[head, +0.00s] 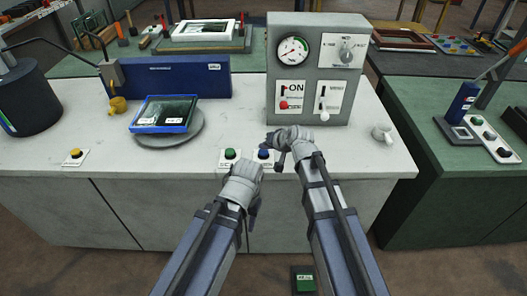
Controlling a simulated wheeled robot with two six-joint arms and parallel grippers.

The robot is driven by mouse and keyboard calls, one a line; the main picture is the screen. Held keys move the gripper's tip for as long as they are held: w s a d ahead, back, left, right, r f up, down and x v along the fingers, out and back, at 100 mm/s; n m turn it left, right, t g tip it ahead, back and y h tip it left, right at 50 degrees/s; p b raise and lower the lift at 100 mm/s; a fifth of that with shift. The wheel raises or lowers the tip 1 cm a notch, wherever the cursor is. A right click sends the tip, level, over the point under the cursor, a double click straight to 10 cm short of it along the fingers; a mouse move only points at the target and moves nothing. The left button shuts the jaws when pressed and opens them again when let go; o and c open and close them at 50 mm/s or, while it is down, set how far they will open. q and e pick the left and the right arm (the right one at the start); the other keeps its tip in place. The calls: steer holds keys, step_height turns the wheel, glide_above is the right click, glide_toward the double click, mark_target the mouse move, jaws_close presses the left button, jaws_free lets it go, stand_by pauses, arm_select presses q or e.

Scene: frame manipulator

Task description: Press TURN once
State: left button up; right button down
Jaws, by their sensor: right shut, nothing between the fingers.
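Two push buttons on small white plates sit at the front edge of the white worktop: a green one (230,154) and a blue one (263,154). A third, yellow button (75,153) is at the front left. Their labels are too small to read, so I cannot tell which is TURN. My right gripper (276,150) is shut and empty, just right of the blue button and partly over its plate; I cannot tell whether it touches. My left gripper (252,198) hangs in front of the counter, below the buttons; its fingers are not clear.
A grey control box (312,105) with a gauge, a knob and red and white levers stands behind my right gripper. A blue frame (165,114) lies on a round grey turntable (188,141). A long blue block (190,80) stands behind it. The worktop's right front is clear.

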mark_target(265, 153)
steer(key=shift+f+b, duration=0.6)
steer(key=shift+b, duration=0.05)
stand_by(0.6)
steer(key=shift+r, duration=0.1)
steer(key=shift+r+p, duration=0.95)
steer(key=shift+p, duration=0.1)
step_height(265, 153, up, 5)
steer(key=p, duration=0.5)
stand_by(0.6)
